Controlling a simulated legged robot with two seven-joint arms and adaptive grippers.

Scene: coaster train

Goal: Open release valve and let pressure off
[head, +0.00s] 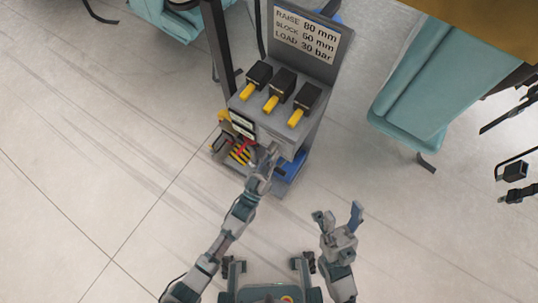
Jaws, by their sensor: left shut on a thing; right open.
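A grey control cabinet (262,124) stands on the floor ahead of me in the head view. Three black levers with yellow handles (272,104) are on its sloping top. A small white-and-black gauge panel (242,124) and red parts (243,147) are on its lower left front. My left gripper (272,156) is at the lower front face, shut on what appears to be the release valve, which its fingers mostly hide. I cannot tell how far the valve is turned. My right gripper (338,218) is open and empty, apart from the cabinet at the lower right.
A sign plate (308,37) at the cabinet's back reads RAISE 80 mm, BLOCK 60 mm, LOAD 30 bar. A dark post (219,45) stands at its left. Teal structures are at the upper left and right (405,115). The tiled floor (100,130) at left is clear.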

